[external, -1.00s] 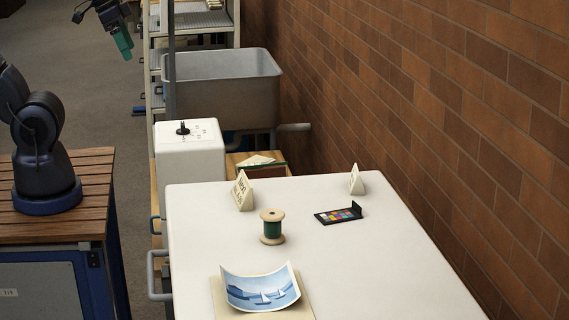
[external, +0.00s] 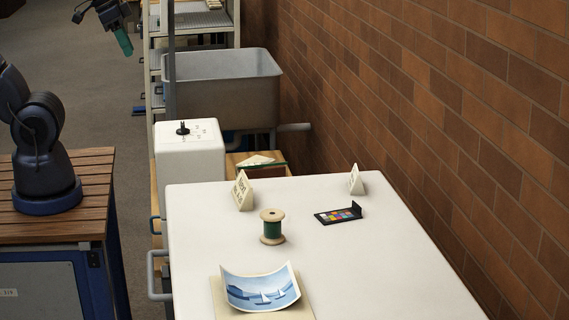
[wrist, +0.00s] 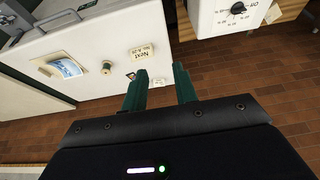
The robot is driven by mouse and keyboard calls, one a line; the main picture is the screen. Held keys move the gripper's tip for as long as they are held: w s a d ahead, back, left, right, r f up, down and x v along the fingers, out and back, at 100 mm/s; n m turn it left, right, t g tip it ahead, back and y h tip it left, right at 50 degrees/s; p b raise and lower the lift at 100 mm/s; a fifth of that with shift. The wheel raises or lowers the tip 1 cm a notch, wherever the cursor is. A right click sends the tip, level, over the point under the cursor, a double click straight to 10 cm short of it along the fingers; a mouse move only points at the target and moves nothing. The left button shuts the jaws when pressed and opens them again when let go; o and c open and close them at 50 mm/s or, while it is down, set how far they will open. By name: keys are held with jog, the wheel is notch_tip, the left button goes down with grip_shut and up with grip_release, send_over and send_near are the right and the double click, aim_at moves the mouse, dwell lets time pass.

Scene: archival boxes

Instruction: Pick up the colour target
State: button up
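The colour target (external: 338,215) is a small dark card with rows of coloured patches and a raised black edge. It lies on the white table (external: 330,270), towards the wall side. In the wrist view a small part of what looks like it (wrist: 130,76) shows beside my left finger, which seems to hide the rest. My gripper (wrist: 159,70) has two green fingers standing apart with nothing between them. In the external view my gripper (external: 124,43) hangs at the upper left, far from the table and the target.
A green thread spool (external: 272,228), a tent sign (external: 242,190), another small sign (external: 356,179) and a curled sailboat picture (external: 260,289) share the table. A white box with a knob (external: 190,152) and grey tub (external: 222,87) stand behind. A brick wall (external: 450,110) borders the right.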

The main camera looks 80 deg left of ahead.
jog(key=m+g+h, duration=0.4)
jog(key=m+h, duration=0.1)
jog(key=m, duration=1.1)
send_over(338, 212)
jog(key=w+a, duration=0.4)
notch_tip(338, 212, down, 24)
jog(key=shift+y, duration=0.3)
jog(key=x, duration=1)
jog(key=shift+s+d, duration=0.1)
jog(key=shift+s, duration=0.2)
grip_shut()
